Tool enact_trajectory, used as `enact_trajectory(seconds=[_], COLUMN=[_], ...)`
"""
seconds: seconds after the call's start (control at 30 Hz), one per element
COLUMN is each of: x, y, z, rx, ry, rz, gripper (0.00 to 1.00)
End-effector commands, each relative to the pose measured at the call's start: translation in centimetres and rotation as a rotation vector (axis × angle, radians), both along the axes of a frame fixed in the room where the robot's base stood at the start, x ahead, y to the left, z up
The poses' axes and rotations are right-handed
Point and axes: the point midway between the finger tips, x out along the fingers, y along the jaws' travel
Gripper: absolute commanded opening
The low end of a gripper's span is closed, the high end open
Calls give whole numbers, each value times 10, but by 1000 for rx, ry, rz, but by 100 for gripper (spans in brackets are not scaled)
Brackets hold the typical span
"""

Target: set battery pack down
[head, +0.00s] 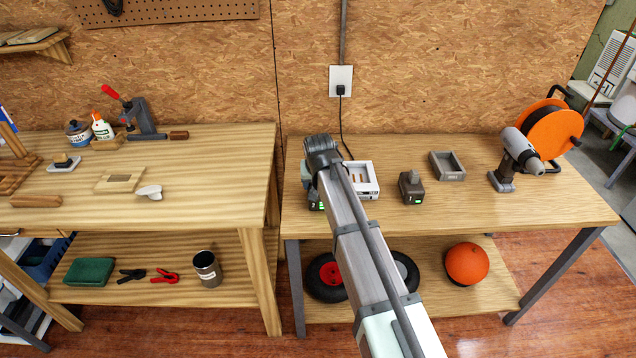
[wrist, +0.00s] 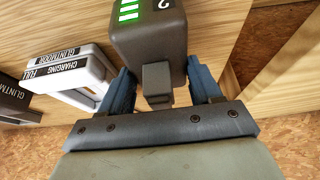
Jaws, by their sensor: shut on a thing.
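My gripper (wrist: 159,72) is shut on a dark grey battery pack (wrist: 148,35) marked 2, with lit green bars. In the wrist view a blue finger lies on each side of the pack. In the head view this pack (head: 316,204) shows partly at the left end of the right bench, mostly hidden behind my arm. I cannot tell whether its underside touches the bench top. A white charger (head: 363,180) stands just right of it, and the charger (wrist: 75,78) also shows in the wrist view, labelled CHARGING and FULL.
A second battery pack (head: 411,188), marked 1, stands right of the charger. The front right of the bench top (head: 540,210) is clear. A cord runs up to the outlet (head: 341,80).

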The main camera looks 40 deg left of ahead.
Motion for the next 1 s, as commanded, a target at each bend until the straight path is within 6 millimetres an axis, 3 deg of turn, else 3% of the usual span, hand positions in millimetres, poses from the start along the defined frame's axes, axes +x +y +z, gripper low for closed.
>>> enact_trajectory(seconds=[0.17, 0.2, 0.43, 0.77, 1.0], x=[0, 0, 0, 0, -9], y=[0, 0, 0, 0, -9], z=[-3, -3, -3, 0, 27], rx=[1, 0, 0, 0, 2], ry=[-1, 0, 0, 0, -1], rz=[0, 0, 0, 0, 0], gripper=[13, 66, 88, 89, 89])
